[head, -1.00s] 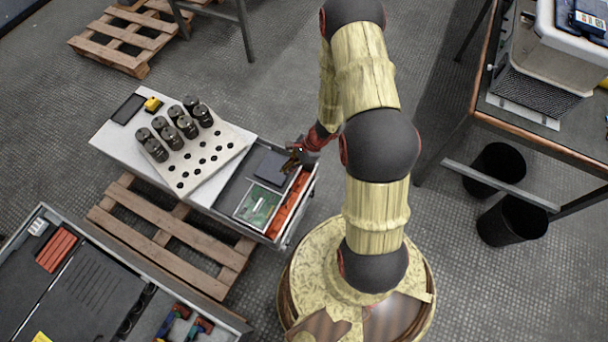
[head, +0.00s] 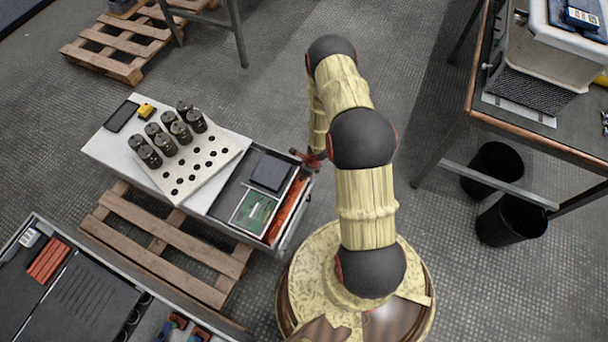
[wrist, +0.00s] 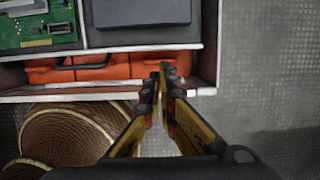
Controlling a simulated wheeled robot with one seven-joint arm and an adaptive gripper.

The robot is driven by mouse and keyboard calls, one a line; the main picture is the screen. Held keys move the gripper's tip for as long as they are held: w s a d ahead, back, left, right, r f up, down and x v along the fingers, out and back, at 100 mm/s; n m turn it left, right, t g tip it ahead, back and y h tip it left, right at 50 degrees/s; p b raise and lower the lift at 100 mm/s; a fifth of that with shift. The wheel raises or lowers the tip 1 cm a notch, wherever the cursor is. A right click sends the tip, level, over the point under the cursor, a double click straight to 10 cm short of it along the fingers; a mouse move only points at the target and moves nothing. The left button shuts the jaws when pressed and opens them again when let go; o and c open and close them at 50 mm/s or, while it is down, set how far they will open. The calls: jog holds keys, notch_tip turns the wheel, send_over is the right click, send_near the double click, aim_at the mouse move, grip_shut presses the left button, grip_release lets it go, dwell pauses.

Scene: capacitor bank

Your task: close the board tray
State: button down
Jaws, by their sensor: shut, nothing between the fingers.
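The board tray (head: 266,245) is pulled out from the white-topped cabinet (head: 120,155). It holds a green circuit board (head: 254,211), a dark flat box (head: 271,171) and an orange-red strip (head: 287,208) along its outer side. My gripper (head: 298,153) is at the tray's far outer corner in the head view, its fingers mostly hidden. In the wrist view my gripper (wrist: 160,72) is shut and empty. Its tips overlap the tray's outer wall (wrist: 110,92) and the orange strip near the right end. I cannot tell whether they touch.
A perforated plate (head: 197,160) with several dark cylinders stands on the cabinet top. A wooden pallet (head: 165,240) lies beside the cabinet, and a dark bench (head: 80,300) is at lower left. Two black bins (head: 510,220) stand under the right-hand table. Open floor lies right of the tray.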

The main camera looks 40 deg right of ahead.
aim_at(262, 164)
jog(key=shift+b+x, duration=0.45)
jog(key=shift+x, duration=1.4)
jog(key=shift+w+a, duration=0.25)
jog(key=shift+w, duration=0.15)
jog(key=w+a+p, duration=0.1)
jog(key=w+a, duration=0.1)
jog(key=w, duration=0.2)
jog(key=w+a+p, duration=0.2)
jog(key=w+a, duration=0.1)
jog(key=w, duration=0.2)
jog(key=w+a+p, duration=0.1)
jog(key=w+a, duration=0.2)
jog(key=w, duration=0.2)
jog(key=shift+a+r+p, duration=0.1)
jog(key=shift+a+p, duration=0.05)
jog(key=shift+p, duration=0.15)
jog(key=shift+w+a+p, duration=0.2)
jog(key=shift+w, duration=0.25)
jog(key=shift+w+a+p, duration=0.2)
jog(key=shift+w+a, duration=0.05)
jog(key=shift+w, duration=0.15)
